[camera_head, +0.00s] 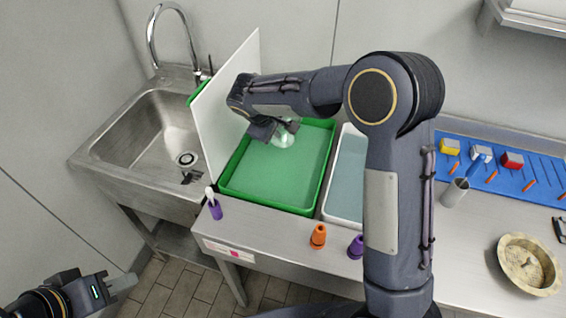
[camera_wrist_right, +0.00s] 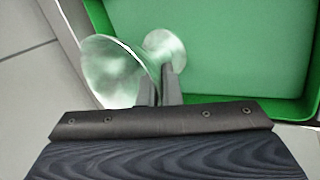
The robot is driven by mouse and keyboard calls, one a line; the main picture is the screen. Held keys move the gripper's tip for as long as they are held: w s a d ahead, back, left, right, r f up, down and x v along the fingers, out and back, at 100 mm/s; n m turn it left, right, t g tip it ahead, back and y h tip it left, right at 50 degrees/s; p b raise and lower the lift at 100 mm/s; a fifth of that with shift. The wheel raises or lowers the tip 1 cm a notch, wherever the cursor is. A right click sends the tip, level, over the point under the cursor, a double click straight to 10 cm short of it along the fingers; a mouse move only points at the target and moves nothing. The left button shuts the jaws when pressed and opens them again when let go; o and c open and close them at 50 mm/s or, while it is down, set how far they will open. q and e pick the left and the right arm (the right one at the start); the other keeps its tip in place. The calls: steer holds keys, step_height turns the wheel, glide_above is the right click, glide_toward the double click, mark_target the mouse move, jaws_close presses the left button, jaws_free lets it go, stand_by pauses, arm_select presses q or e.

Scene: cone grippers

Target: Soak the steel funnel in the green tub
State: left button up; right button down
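The steel funnel (camera_head: 283,137) is shiny and picks up green reflections. It is at the back of the green tub (camera_head: 270,182), partly hidden by my right gripper (camera_head: 272,128). In the right wrist view the funnel (camera_wrist_right: 112,72) lies sideways, wide mouth to the left and small end to the right. The right gripper's fingers (camera_wrist_right: 160,88) are closed at its narrow middle. The green tub (camera_wrist_right: 235,55) lies behind it. I cannot tell whether the funnel touches the tub floor. My left gripper (camera_head: 122,284) is away at the lower left, its finger gap unclear.
A white upright panel (camera_head: 222,105) borders the tub's left side, beside a steel sink (camera_head: 155,130). A white tub (camera_head: 348,165) stands right of it. Orange (camera_head: 318,237) and purple (camera_head: 356,246) cones stand in front. A metal cup (camera_head: 454,193) and bowl (camera_head: 528,264) are right.

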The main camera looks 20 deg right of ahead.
steer(key=shift+r+p, duration=1.35)
steer(key=shift+r, duration=0.75)
steer(key=shift+f, duration=0.1)
